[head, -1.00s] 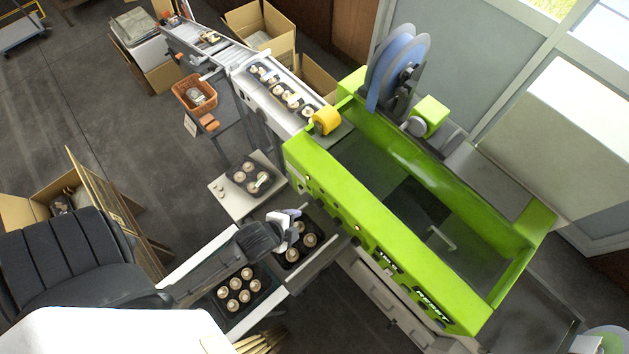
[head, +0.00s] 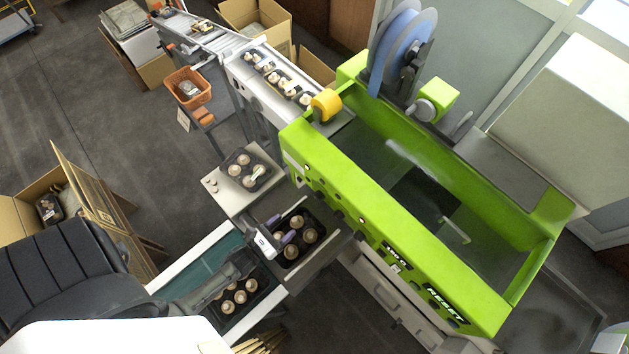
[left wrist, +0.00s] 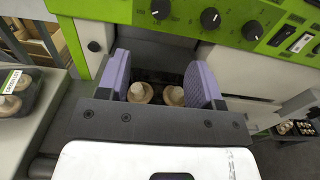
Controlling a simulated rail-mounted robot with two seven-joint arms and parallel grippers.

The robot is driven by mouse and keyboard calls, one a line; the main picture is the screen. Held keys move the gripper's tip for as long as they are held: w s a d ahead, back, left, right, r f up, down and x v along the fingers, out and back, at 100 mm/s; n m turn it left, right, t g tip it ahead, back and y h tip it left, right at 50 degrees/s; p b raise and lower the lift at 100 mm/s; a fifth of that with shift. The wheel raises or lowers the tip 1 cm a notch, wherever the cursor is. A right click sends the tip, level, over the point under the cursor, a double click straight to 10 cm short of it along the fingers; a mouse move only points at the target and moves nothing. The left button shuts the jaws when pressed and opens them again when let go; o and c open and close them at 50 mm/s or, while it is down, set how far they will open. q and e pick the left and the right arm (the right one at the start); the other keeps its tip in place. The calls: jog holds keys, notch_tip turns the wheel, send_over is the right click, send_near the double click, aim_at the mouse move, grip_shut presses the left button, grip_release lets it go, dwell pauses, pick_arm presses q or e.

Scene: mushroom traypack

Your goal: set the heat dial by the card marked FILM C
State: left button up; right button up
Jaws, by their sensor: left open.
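The green wrapping machine (head: 400,255) has a row of dark knobs on its front face. In the left wrist view, black dials with white pointer marks sit on the green panel: one at the left (left wrist: 161,8), one in the middle (left wrist: 210,17) and one at the right (left wrist: 252,30). Their labels are too small to read, so I cannot tell which is the heat dial. I cannot make out a card marked FILM C. My left gripper (head: 275,237) is open and empty in front of the machine, its purple fingers (left wrist: 162,78) below the dials and apart from them. My right gripper is out of view.
A black tray of mushrooms (head: 281,262) lies beneath my left gripper. Another tray (head: 224,316) is nearer me, and one more sits on the side shelf (head: 230,196). Rocker switches (left wrist: 299,42) are right of the dials. An orange basket (head: 187,74) stands beyond.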

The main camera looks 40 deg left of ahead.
aim_at(319, 196)
pick_arm(q)
jog(key=w+p, duration=0.1)
jog(key=w, duration=1.2)
jog(key=shift+w+d+p, duration=0.3)
jog(key=shift+d+p, duration=0.05)
jog(key=shift+d, duration=0.05)
jog(key=shift+c, duration=0.4)
jog(key=c, duration=0.8)
jog(key=shift+c, duration=0.2)
